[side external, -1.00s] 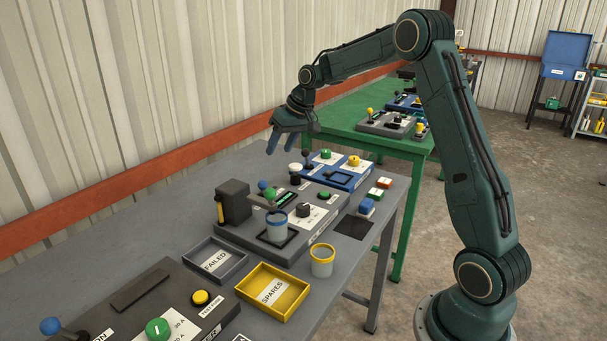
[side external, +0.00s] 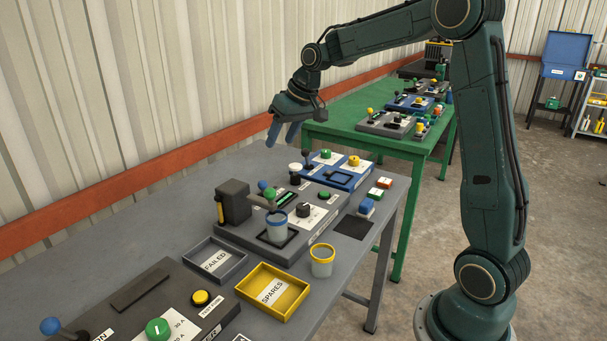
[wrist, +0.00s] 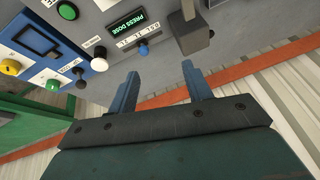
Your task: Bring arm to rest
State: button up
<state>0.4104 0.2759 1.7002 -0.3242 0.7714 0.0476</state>
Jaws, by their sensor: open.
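My gripper (side external: 283,131) hangs in the air above the far left part of the grey workbench (side external: 180,222), with its blue fingers pointing down. In the wrist view my gripper (wrist: 166,92) shows two blue fingers apart with nothing between them. Below and nearer the side camera is a grey dosing machine (side external: 258,240) with a blue-rimmed cup (side external: 277,227) standing at its front. My gripper touches nothing that I can see.
A yellow-rimmed cup (side external: 322,261), a FAILED tray (side external: 214,262) and a yellow SPARES tray (side external: 272,293) stand in front of the machine. A blue panel (side external: 338,172) sits behind it. A green table (side external: 350,122) and the corrugated wall (side external: 130,90) lie beyond.

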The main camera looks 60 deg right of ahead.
jog(key=s+a+r, duration=0.4)
jog(key=s+a, duration=0.2)
jog(key=s, duration=0.1)
jog(key=s+a+f+n, duration=0.1)
jog(key=s+a, duration=0.3)
jog(key=s, duration=0.7)
jog(key=s+a+f+n, duration=0.1)
jog(key=s+a, duration=0.2)
jog(key=s, duration=0.9)
jog(key=shift+a+f+t+h, duration=0.15)
jog(key=shift+a+t+h, duration=0.15)
jog(key=shift+a+h, duration=0.1)
